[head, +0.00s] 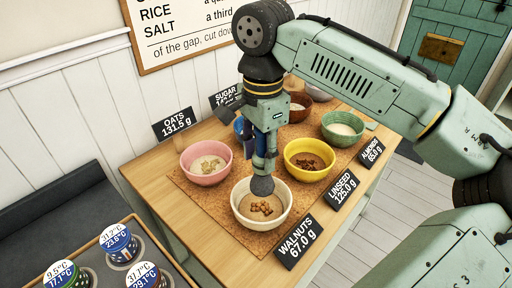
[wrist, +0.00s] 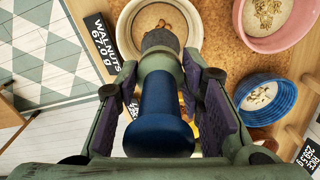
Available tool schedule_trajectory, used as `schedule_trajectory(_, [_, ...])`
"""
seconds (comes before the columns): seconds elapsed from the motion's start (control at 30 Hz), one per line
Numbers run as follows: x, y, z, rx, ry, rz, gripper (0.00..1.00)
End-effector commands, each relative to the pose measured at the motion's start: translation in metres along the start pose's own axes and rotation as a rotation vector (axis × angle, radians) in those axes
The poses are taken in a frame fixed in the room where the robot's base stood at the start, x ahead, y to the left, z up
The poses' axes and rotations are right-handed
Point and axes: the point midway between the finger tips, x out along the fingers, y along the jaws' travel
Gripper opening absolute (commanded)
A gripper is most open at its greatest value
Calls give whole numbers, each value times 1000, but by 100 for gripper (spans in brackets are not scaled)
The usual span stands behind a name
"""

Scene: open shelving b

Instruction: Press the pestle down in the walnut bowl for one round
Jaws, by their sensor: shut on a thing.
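The walnut bowl (head: 243,219) is cream and stands at the near corner of the cork mat, behind the card reading WALNUTS 67.0 g (head: 296,243). Brown walnut pieces (head: 264,209) lie on its floor. My gripper (head: 264,153) is shut on the pestle (wrist: 167,112), which has a blue handle and a dark grey rounded head. The pestle is about upright, with its head (head: 262,186) low at the far side of the bowl's opening. The bowl also shows in the wrist view (wrist: 125,32). I cannot tell whether the head touches the walnuts or the bowl.
A pink bowl (head: 193,174) stands left of the walnut bowl, a yellow bowl (head: 292,161) right, a green bowl (head: 330,135) farther right. A blue bowl (wrist: 283,100) is close beside my gripper. Name cards line the table edges. A tray with several labelled jars (head: 117,241) is lower left.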

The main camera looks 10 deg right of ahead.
Motion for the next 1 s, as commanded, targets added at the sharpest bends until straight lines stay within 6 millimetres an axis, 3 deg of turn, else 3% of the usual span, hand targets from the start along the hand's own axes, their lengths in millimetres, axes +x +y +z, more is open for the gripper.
schedule_trajectory(0.5, [57, 0, 0, 1, 3, 0, 5])
schedule_trajectory(1.0, [60, 0, 0, 1, 1, -1, 5])
